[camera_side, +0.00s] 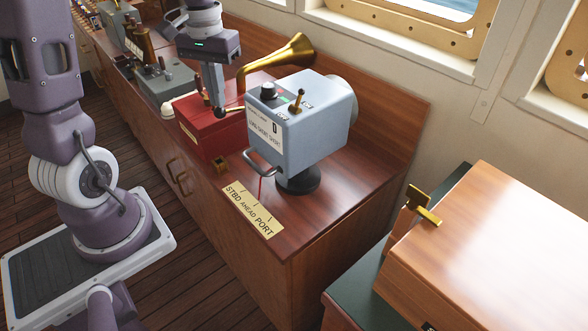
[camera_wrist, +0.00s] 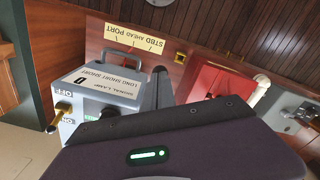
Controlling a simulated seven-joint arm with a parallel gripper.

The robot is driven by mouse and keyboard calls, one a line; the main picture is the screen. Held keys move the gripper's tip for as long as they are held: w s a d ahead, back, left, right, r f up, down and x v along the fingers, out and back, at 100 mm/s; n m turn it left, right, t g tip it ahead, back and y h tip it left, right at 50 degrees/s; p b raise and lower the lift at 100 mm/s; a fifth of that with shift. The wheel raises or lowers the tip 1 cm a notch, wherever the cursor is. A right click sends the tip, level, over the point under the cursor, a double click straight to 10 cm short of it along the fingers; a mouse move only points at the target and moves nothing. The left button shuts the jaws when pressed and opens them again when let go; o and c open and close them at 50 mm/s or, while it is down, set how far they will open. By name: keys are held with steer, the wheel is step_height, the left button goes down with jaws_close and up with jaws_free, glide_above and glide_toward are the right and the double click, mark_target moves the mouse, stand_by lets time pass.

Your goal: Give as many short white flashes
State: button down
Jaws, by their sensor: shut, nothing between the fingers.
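The signal lamp (camera_side: 315,120) is a pale blue-grey box on a black round foot on the wooden counter. Its top bears a black knob (camera_side: 268,91), a small green patch (camera_side: 283,101) and an upright brass lever (camera_side: 298,99). Its label reads LONG SHORT SHORT beside a dark "0". The lamp (camera_wrist: 110,93) shows upside down in the wrist view, with OFF and ON marks by its brass lever (camera_wrist: 62,107). My gripper (camera_side: 217,107) points down, shut and empty, left of the lamp above the red box. I cannot tell the lever's exact setting.
A red box (camera_side: 207,135) with a brass horn (camera_side: 290,55) stands left of the lamp. A STBD AHEAD PORT plate (camera_side: 249,209) lies before the lamp's front handle (camera_side: 260,163). A grey lever unit (camera_side: 165,82) stands farther left. Bare counter lies right of the lamp foot.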

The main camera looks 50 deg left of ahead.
mark_target(220, 111)
steer(key=shift+f, duration=2.3)
steer(key=shift+r, duration=1.7)
steer(key=shift+f, duration=1.75)
steer(key=shift+r, duration=1.75)
steer(key=shift+f, duration=0.1)
